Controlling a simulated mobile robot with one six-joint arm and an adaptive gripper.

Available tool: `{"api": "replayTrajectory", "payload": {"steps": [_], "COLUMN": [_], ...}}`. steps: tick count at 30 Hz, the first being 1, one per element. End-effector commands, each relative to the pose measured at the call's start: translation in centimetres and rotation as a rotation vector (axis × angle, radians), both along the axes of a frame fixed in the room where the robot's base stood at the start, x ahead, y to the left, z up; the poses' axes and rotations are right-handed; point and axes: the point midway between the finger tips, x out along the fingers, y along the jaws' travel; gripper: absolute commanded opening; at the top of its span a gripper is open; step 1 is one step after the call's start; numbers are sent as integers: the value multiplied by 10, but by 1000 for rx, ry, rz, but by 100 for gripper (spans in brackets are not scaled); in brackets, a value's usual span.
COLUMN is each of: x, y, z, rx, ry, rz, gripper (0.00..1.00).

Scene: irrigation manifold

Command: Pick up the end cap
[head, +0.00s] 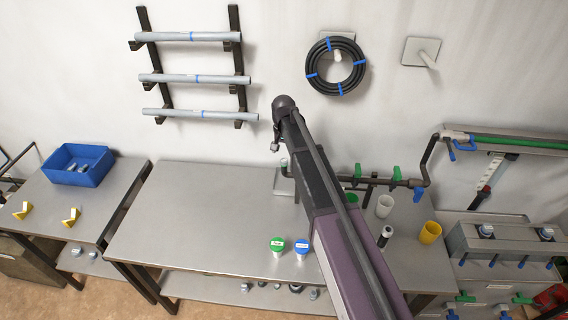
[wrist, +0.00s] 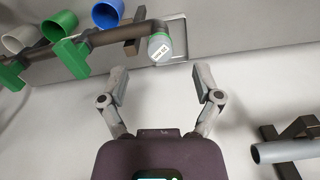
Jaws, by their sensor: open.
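A grey end cap (wrist: 160,50) with a white label and a green band sits on the end of a dark pipe in the wrist view. It also shows in the head view (head: 284,163), small, beside my arm. My gripper (wrist: 160,71) is open and empty. Its two fingers are spread to either side of the cap's line, and the cap appears just beyond the fingertips, apart from them. In the head view my arm hides most of the gripper and part of the pipe.
The dark pipe manifold (wrist: 115,35) has green valve handles (wrist: 72,58). Cups stand close by: blue (wrist: 105,12), green (wrist: 60,24) and grey (wrist: 20,36). Pots with green (head: 277,244) and blue (head: 301,246) lids stand at the bench front. The bench's left (head: 180,215) is clear.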

Motion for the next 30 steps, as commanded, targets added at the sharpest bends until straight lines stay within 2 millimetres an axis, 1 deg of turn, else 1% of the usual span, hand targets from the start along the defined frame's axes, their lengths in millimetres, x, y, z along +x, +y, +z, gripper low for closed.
{"api": "replayTrajectory", "payload": {"steps": [8,24,30], "x": [1,6,6], "y": [0,-2,-1], "z": [-5,-44,-52], "rx": [0,0,0], "ry": [0,0,0], "rz": [0,0,0], "gripper": [82,82,82]}}
